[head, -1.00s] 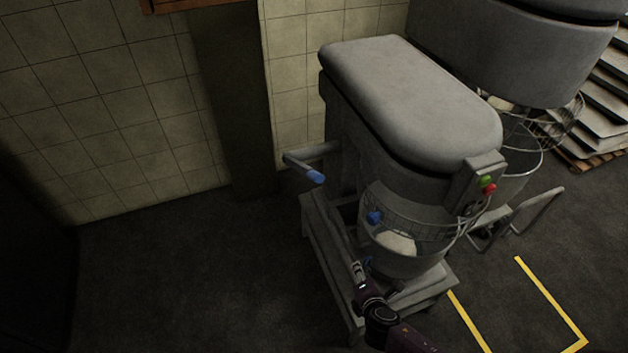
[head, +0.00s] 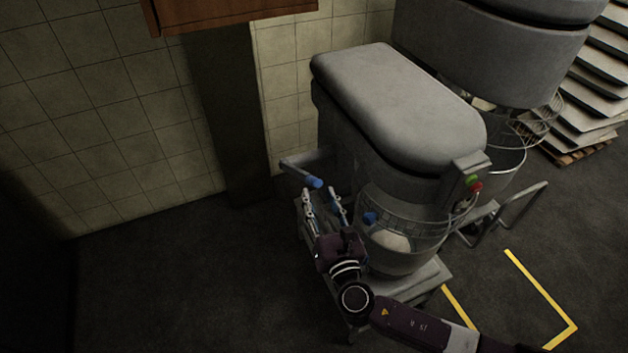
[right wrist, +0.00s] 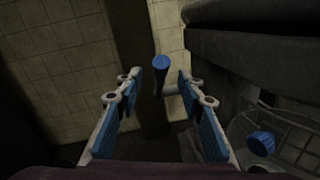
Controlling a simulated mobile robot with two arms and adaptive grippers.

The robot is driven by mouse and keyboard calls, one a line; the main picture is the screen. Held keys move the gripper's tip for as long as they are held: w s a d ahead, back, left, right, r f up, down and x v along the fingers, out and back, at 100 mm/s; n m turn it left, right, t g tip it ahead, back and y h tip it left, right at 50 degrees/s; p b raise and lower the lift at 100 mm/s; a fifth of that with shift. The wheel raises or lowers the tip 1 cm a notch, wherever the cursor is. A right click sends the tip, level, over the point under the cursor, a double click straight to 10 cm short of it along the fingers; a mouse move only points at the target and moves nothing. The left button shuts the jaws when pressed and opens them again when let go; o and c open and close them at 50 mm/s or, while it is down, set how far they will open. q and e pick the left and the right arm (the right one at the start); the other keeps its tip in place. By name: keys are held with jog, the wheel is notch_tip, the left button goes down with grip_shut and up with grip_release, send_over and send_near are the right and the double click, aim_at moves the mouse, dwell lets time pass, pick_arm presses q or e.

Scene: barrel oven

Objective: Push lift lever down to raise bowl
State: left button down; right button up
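The lift lever is a grey bar with a blue grip (head: 314,182) on the left side of the grey mixer (head: 400,100). In the right wrist view the blue grip (right wrist: 161,63) shows between and beyond my fingertips. My right gripper (head: 320,192) is open and empty, just below the grip in the head view; I see no contact. In the right wrist view my right gripper (right wrist: 157,78) has both blue-padded fingers spread. The bowl (head: 405,258) sits at the mixer's front under a wire guard, with pale dough (head: 390,240) inside. My left gripper is out of view.
A blue knob (head: 370,218) is on the bowl guard, right of my gripper. A second mixer (head: 490,50) stands behind. Green and red buttons (head: 473,183) are on the mixer's front. A dark post (head: 232,110) and tiled wall are behind; the floor at left is clear.

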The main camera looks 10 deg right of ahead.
aim_at(314, 182)
jog(key=shift+w+a+f+p, duration=0.1)
jog(key=shift+w+a+p, duration=0.15)
jog(key=shift+w, duration=1.25)
jog(key=shift+w+a+p, duration=0.15)
jog(key=shift+w+p, duration=0.05)
jog(key=shift+w, duration=1.25)
grip_shut()
